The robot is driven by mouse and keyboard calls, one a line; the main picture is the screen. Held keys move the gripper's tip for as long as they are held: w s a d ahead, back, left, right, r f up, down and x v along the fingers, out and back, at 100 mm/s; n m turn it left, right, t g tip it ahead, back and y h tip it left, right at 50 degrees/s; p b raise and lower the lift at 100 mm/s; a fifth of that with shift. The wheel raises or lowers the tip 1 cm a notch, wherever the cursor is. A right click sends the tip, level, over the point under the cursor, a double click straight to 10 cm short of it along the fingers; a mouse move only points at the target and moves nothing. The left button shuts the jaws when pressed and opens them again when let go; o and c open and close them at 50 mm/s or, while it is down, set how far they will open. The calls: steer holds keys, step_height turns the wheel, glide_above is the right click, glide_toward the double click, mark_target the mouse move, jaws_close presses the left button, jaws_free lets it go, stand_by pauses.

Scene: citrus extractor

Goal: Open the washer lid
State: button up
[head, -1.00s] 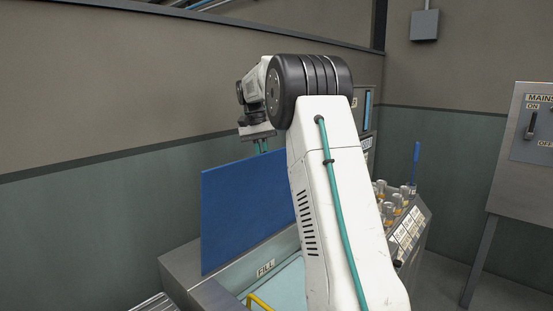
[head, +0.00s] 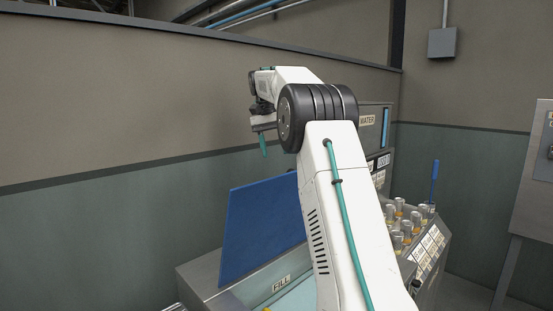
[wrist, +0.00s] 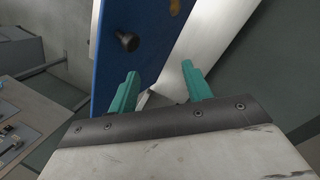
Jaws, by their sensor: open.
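The blue washer lid (head: 262,226) stands raised and tilted at the back left of the steel washer (head: 205,272), above the part labelled FILL. In the wrist view the lid (wrist: 112,60) shows as a blue panel with a dark round knob (wrist: 127,41) on it. My gripper (head: 263,146) is above the lid in the head view, with teal fingers pointing down. In the wrist view my gripper (wrist: 160,85) has its two teal fingers spread apart with nothing between them. Part of the lid and washer is hidden behind my arm.
To the right are several capped bottles or knobs (head: 403,220), a labelled sloping panel (head: 430,250) and an upright blue handle (head: 434,182). A WATER panel (head: 372,125) stands behind my arm. A grey cabinet (head: 533,190) is at the far right.

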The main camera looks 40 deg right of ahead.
steer(key=shift+r, duration=0.25)
steer(key=shift+c, duration=0.2)
